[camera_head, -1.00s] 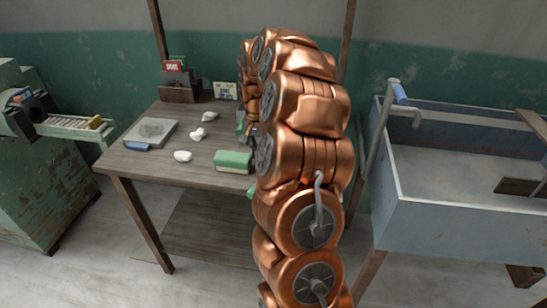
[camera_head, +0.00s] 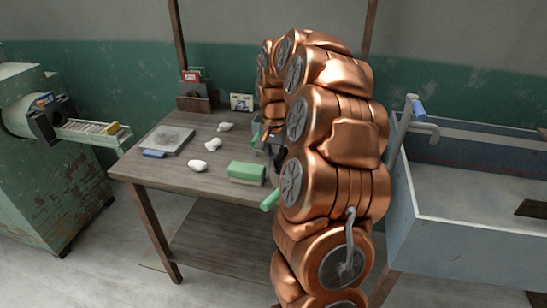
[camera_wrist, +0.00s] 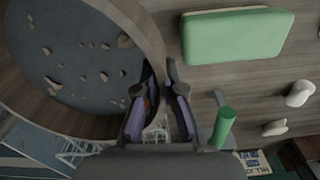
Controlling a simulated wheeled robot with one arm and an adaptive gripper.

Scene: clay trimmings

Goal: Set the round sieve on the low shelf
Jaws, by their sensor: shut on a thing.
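The round sieve (camera_wrist: 68,70) fills the left of the wrist view. It has a wooden rim and a dark mesh with several clay bits on it. My gripper (camera_wrist: 163,85) is shut on the near side of its wooden rim. In the head view my copper arm hides the sieve and most of the gripper. The low shelf (camera_head: 218,238) is a wooden board under the table, partly hidden by the tabletop and my arm. The part I see looks bare.
The wooden table (camera_head: 178,177) holds a green block (camera_head: 247,172), several white clay lumps (camera_head: 198,165), a grey slab (camera_head: 167,141) and a card box (camera_head: 193,103). A blue-grey sink (camera_head: 440,240) stands right, a green machine (camera_head: 45,190) left. A green rod (camera_wrist: 223,127) is beside my gripper.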

